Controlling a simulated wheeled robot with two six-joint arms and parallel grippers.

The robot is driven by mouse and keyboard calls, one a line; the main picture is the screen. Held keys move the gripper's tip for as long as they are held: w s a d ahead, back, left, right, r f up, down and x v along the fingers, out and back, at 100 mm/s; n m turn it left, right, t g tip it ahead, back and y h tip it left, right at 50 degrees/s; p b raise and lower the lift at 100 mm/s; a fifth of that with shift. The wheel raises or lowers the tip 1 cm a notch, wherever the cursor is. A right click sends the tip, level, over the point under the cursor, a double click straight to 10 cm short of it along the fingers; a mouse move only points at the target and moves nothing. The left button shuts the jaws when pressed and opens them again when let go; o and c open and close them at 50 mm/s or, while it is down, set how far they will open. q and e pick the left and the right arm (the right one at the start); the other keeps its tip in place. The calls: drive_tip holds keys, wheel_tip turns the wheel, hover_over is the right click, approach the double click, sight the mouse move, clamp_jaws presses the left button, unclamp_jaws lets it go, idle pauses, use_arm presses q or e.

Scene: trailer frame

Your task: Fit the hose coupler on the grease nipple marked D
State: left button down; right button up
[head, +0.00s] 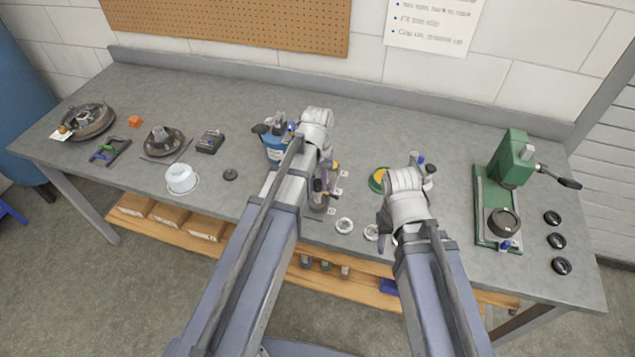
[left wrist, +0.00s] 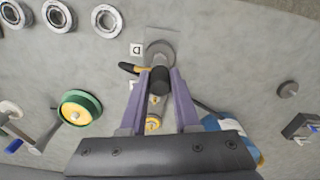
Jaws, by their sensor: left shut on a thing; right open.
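My left gripper (head: 325,190) is low over the middle of the bench. In the left wrist view its purple fingers (left wrist: 161,72) are shut on a dark cylindrical piece, apparently the hose coupler (left wrist: 158,82). Brass-coloured round ends (left wrist: 152,124) show between the fingers. The nipple tip at D is hidden, and I cannot tell whether the coupler touches it. My right gripper (head: 387,243) is open near the front edge, mostly hidden by its arm.
A black and orange handle (left wrist: 133,68) lies close left of my fingers. A blue container (head: 275,150) stands behind my left arm, a green press (head: 497,205) at right. Bench is clear at back right.

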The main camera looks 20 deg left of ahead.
use_arm(q)
drive_tip(key=shift+f+b, duration=0.95)
idle(1.6)
drive_tip(key=shift+c, duration=0.8)
unclamp_jaws()
drive_tip(key=shift+r, duration=0.15)
wheel_tip(320, 180, up, 7)
drive_tip(key=p, duration=0.7)
drive_tip(key=shift+s+d, duration=0.1)
idle(0.4)
drive_tip(key=s+d+f+m+y+b, duration=0.1)
drive_tip(key=s+d+f+m, duration=0.1)
drive_tip(key=s+d+m, duration=0.4)
drive_tip(key=s+d, duration=0.4)
drive_tip(key=s, duration=0.4)
drive_tip(key=shift+d+b, duration=0.15)
drive_tip(key=shift+b, duration=0.2)
